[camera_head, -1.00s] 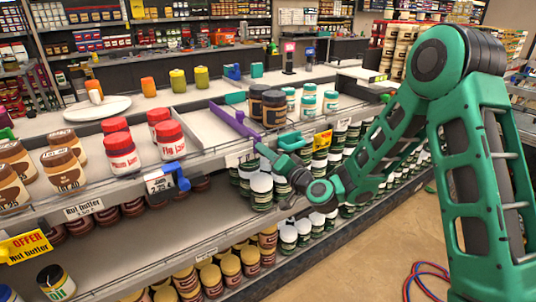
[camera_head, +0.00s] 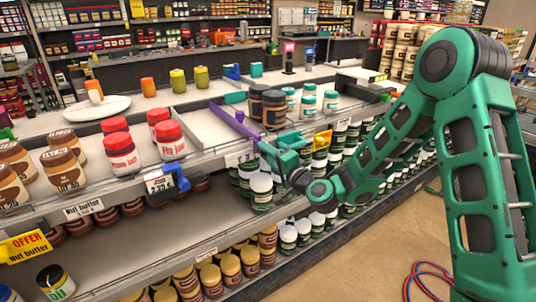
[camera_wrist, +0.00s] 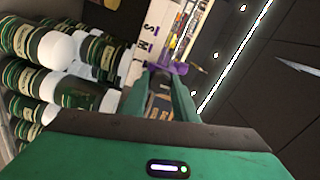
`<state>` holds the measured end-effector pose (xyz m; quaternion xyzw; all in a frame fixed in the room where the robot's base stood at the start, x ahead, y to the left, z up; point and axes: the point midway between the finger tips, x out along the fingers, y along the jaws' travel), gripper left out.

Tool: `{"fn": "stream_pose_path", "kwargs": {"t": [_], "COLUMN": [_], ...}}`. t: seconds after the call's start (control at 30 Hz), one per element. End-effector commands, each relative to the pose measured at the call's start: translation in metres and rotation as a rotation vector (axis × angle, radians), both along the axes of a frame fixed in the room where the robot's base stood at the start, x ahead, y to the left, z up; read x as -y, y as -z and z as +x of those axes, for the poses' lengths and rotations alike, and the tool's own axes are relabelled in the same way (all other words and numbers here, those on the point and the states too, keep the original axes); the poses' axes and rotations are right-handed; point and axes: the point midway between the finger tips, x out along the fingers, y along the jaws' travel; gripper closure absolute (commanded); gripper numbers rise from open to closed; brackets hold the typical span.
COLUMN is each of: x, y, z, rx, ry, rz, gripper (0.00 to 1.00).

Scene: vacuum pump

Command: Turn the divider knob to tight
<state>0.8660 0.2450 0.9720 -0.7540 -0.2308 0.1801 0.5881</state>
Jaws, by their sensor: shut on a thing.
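The purple divider (camera_head: 232,120) stands on the upper shelf, between the empty stretch and the dark jars. Its front end, with the knob, reaches the shelf's front edge, where my gripper (camera_head: 264,148) meets it. In the wrist view, a purple part (camera_wrist: 181,67), which I take as the knob, shows at the tips of my gripper (camera_wrist: 160,72). The fingers are shut on it. The fingers hide most of the knob, so I cannot read its turn angle or any tight mark.
White-lidded green jars (camera_head: 262,190) fill the shelf below, close under my gripper. They also show at left in the wrist view (camera_wrist: 82,94). A blue divider end (camera_head: 174,175) sticks out further left.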

Motion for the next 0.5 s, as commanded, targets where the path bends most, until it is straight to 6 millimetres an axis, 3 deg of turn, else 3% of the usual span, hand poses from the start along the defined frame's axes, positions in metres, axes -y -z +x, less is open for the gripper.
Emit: {"fn": "stream_pose_path", "kwargs": {"t": [0.23,0.27,0.3,0.5], "x": [-0.0001,-0.0001,-0.0001,-0.0001], "y": [0.0016,0.0016,0.0015,0.0009], "z": [-0.0001,-0.0001,-0.0002,-0.0002], "rx": [-0.001,-0.001,-0.001,-0.001], "ry": [0.000,0.000,0.000,0.000], "rz": [-0.003,-0.003,-0.003,-0.003], "gripper": [0.96,0.67,0.57,0.55]}}
